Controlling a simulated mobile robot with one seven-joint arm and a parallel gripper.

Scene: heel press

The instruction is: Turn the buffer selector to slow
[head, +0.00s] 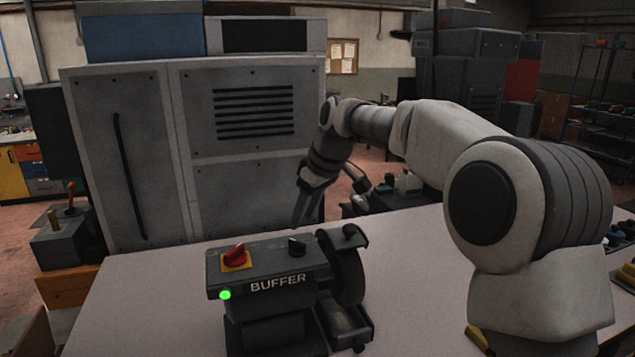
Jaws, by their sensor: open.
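The buffer (275,285) is a dark grey machine on the table, with white BUFFER lettering on its front and a wheel (347,268) at its right end. A black knob (296,246) sits on its sloped top panel, right of centre. A red knob on a yellow plate (235,266) sits at the left of the panel. Markings by the knobs are too small to read, so I cannot tell the selector's setting. My gripper (309,212) is open and points down, above and behind the black knob, apart from it. Nothing shows between its fingers.
A green lamp (225,295) glows on the buffer's front left corner. The pale table (150,300) is clear to the left. A large grey cabinet (125,150) stands behind. Dark equipment (400,188) stands behind the table, under my arm.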

